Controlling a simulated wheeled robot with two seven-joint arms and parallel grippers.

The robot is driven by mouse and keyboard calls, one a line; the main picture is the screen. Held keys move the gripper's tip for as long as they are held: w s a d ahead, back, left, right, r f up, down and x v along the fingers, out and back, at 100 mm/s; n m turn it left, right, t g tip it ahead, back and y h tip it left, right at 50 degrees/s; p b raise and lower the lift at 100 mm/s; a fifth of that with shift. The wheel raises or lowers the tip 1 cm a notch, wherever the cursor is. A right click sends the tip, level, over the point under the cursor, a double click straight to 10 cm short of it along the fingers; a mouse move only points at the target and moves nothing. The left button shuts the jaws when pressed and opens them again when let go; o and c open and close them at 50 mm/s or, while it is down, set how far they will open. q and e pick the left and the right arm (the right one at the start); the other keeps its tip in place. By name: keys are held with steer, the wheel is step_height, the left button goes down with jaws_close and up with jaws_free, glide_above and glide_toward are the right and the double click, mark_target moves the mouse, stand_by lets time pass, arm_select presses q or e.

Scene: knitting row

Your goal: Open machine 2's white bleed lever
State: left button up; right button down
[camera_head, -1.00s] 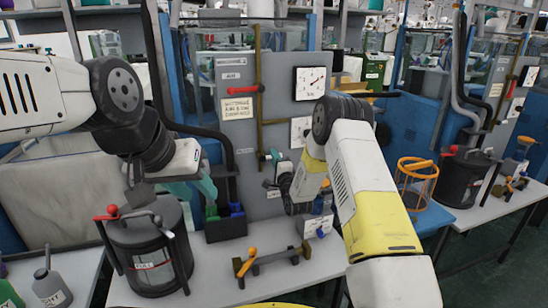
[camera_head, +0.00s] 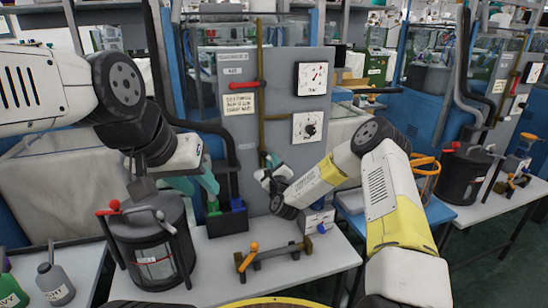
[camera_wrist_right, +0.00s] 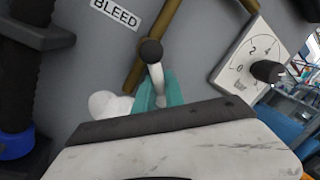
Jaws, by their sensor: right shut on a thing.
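Machine 2's grey panel (camera_head: 270,120) stands in the middle of the head view. In the right wrist view a BLEED label (camera_wrist_right: 117,13) is beside a brass pipe (camera_wrist_right: 158,35). Below a dark round pivot, the pale bleed lever (camera_wrist_right: 157,76) runs between the teal fingers of my right gripper (camera_wrist_right: 158,95), which is shut on it. In the head view my right gripper (camera_head: 268,172) is at the panel's lower part, its fingers small and partly hidden. My left gripper (camera_head: 198,183) hangs above and behind a dark pot; its fingertips are partly hidden.
The dark lidded pot (camera_head: 150,245) with a red-knobbed handle stands at left. A red lever (camera_head: 245,84), a gauge (camera_head: 312,78) and a numbered dial (camera_head: 307,126) are on the panel. A rack with an orange handle (camera_head: 272,255) lies on the table below.

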steer(key=shift+s+a+f+m+g+h, duration=0.2)
steer(key=shift+a+f+m+g, duration=0.2)
steer(key=shift+m, duration=1.15)
steer(key=shift+s+a+f+m+g+h, duration=0.25)
steer(key=shift+a+m, duration=0.3)
steer(key=shift+m, duration=0.95)
steer(key=shift+s+a+f+m+g+h, duration=0.2)
steer(key=shift+a+f+m, duration=0.25)
steer(key=shift+m, duration=1.1)
steer(key=shift+a, duration=0.15)
steer(key=c, duration=1.4)
jaws_free()
steer(key=shift+r, duration=0.25)
steer(key=shift+s, duration=0.1)
glide_toward(263, 160)
steer(key=shift+s, duration=1.15)
